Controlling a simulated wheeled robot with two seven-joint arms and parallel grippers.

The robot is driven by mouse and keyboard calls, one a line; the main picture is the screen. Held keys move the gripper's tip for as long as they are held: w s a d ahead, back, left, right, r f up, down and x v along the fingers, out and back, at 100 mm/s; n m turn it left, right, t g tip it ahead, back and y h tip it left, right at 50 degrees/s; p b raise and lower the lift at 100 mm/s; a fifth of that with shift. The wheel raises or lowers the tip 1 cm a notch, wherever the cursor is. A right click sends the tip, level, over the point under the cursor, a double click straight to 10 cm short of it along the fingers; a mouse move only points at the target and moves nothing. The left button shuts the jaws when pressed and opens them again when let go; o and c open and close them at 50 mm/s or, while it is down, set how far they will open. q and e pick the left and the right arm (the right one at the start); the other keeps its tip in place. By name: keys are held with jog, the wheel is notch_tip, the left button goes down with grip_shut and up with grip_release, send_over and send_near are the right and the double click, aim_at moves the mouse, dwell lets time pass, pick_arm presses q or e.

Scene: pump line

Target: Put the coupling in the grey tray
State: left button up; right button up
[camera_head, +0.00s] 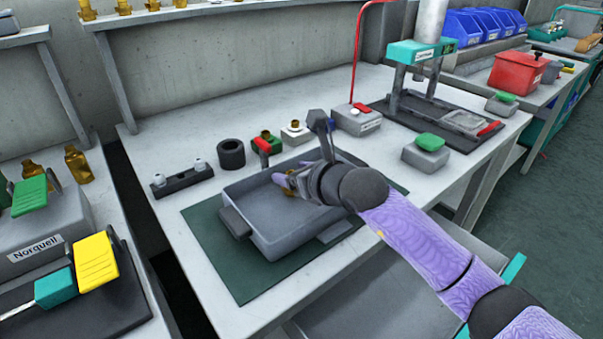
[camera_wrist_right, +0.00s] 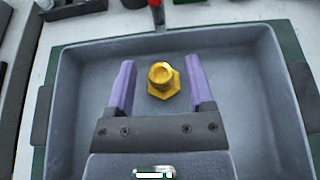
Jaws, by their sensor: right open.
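The coupling, a brass piece with a hexagonal flange and round hollow top (camera_wrist_right: 163,81), shows in the right wrist view inside the grey tray (camera_wrist_right: 72,120). It appears upright on the tray floor. In the head view the grey tray (camera_head: 285,243) lies on a dark green mat. My right gripper (camera_head: 287,183) reaches into the back right part of the tray and mostly hides the coupling there. Its two purple fingers (camera_wrist_right: 160,65) are open, one on each side of the coupling, with a gap to both. My left gripper is in neither view.
A press (camera_head: 420,52) stands at the back right. The tray's left part is empty.

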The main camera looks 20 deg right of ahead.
jog(key=p+v, duration=0.4)
jog(key=v, duration=0.7)
jog(key=shift+r, duration=0.1)
jog(key=shift+s+d+r, duration=0.15)
jog(key=shift+s, duration=0.2)
